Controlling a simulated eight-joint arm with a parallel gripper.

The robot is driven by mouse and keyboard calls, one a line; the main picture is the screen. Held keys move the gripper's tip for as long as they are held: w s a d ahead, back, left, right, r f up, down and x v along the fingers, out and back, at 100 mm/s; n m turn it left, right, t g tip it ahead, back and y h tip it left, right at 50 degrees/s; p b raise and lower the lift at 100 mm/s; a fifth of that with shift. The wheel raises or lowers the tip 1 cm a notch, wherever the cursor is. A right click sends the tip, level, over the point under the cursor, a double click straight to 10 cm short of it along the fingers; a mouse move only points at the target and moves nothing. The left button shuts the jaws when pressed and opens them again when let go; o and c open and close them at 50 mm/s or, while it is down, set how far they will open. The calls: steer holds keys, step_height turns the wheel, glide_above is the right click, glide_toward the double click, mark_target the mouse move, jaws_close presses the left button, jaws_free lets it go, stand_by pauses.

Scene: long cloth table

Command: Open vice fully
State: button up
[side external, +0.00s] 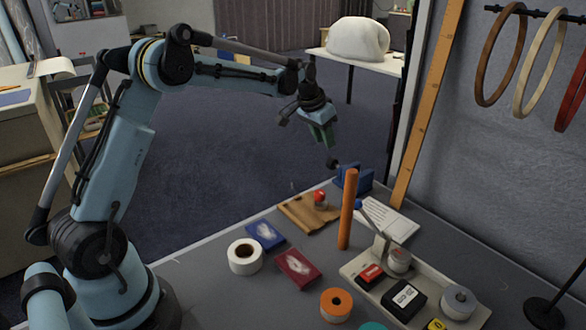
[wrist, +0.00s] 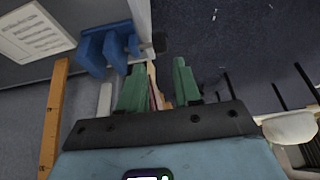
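The blue vice (side external: 358,180) stands at the far edge of the table, partly hidden behind an orange cylinder in the side view. In the wrist view the vice (wrist: 92,50) is at the upper left, with a gap between its blue jaws. Its dark handle end (wrist: 159,42) points out past the table edge; in the side view it is a dark knob (side external: 332,164). My gripper (side external: 323,143) is just above and beside the handle end. In the wrist view its green fingers (wrist: 158,82) are apart, and I see no contact with the handle.
The orange cylinder (side external: 347,210) stands upright near the vice. A brown board (side external: 300,216) with a red-topped item (side external: 319,198), a white sheet (side external: 392,225) and a tray (side external: 360,270) of small things lie nearby. Open floor is beyond the table edge.

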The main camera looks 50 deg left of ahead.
mark_target(331, 158)
steer(key=x, duration=0.9)
steer(key=shift+c, duration=0.3)
jaws_close()
